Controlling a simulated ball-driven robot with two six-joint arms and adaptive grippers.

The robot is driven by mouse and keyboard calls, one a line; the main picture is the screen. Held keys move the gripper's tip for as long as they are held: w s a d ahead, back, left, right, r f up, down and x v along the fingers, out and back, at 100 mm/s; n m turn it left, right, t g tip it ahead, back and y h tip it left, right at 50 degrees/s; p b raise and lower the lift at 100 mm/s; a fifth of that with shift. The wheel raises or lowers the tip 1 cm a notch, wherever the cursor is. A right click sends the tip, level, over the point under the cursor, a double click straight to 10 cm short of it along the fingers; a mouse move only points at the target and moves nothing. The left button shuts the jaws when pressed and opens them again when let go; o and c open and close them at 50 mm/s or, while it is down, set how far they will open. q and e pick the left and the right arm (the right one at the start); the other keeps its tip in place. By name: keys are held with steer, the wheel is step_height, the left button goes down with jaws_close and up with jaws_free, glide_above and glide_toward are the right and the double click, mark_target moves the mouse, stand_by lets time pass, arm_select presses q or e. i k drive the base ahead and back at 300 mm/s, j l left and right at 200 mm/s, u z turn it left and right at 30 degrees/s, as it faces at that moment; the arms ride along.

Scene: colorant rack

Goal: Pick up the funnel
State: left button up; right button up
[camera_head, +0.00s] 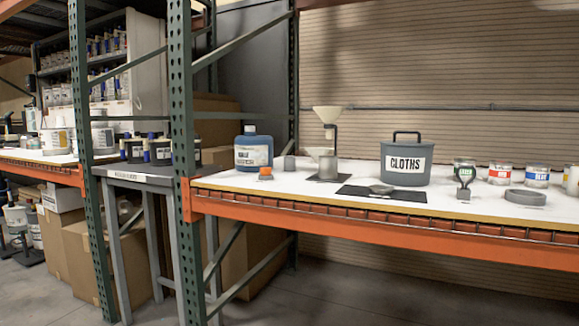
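A cream-colored funnel (328,113) sits wide end up at the top of a dark stand (325,168) on the white-topped rack shelf (310,190). A second pale, cone-shaped piece (319,153) shows lower on the same stand; I cannot tell whether it is another funnel. Neither of my grippers is in the picture.
A blue jug (253,151) and a small grey cup (289,164) stand left of the stand. A grey CLOTHS bin (406,160) stands to the right, with several paint cans beyond. A dark mat (382,194) lies in front. A green upright post (181,130) rises at left.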

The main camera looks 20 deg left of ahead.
mark_target(328, 115)
steer(key=i+l+u, duration=0.25)
steer(key=i+l, duration=0.45)
